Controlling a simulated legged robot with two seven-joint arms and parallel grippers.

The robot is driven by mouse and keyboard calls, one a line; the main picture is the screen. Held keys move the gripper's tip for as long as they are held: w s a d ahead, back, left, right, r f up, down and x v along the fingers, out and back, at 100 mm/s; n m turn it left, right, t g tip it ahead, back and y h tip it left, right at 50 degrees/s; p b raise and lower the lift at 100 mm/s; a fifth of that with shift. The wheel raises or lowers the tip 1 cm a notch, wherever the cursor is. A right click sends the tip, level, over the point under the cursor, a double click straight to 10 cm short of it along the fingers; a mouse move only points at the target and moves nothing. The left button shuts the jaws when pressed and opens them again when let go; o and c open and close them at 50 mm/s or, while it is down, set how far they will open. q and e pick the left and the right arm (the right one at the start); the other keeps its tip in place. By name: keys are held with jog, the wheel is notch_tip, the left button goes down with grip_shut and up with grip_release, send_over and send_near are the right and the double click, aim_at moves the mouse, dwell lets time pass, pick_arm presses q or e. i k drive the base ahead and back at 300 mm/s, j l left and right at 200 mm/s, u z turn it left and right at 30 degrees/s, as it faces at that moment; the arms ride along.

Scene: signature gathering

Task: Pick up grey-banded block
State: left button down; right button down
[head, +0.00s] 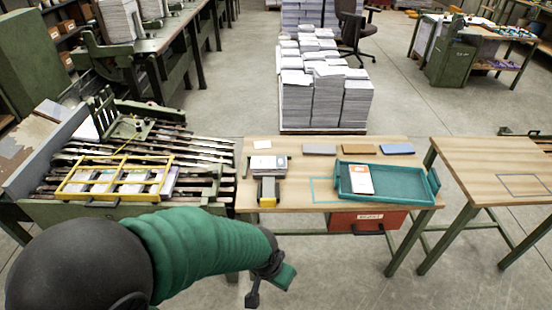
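A flat grey block (319,149) lies near the back edge of the wooden table, left of a tan block (358,149) and a blue block (397,149). A band on it is too small to make out. My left arm comes in from the left in a green sleeve. Its gripper (268,287) hangs in front of the table, below its front edge and well away from the grey block. It seems to hold nothing, but the finger gap is unclear. My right gripper is out of view.
A teal tray (428,186) holds a white and orange booklet (361,179). A small paper stack (268,165) stands behind a dark device with a yellow front (268,190) at the table's left. A second table (490,165) is at right; a yellow frame (115,160) lies at left.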

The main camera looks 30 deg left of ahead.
aim_at(259, 164)
jog(key=i+u, duration=0.1)
jog(key=u, duration=1.25)
jog(key=i+l+u, duration=0.2)
jog(key=u, duration=0.25)
jog(key=i+l+u, duration=0.3)
jog(key=u, duration=0.15)
jog(key=i+l+u, duration=0.3)
jog(key=l+u, duration=0.15)
jog(key=i+l, duration=0.15)
jog(key=l, duration=0.25)
jog(key=i+l, duration=0.15)
jog(key=l, duration=0.25)
jog(key=i+u, duration=0.05)
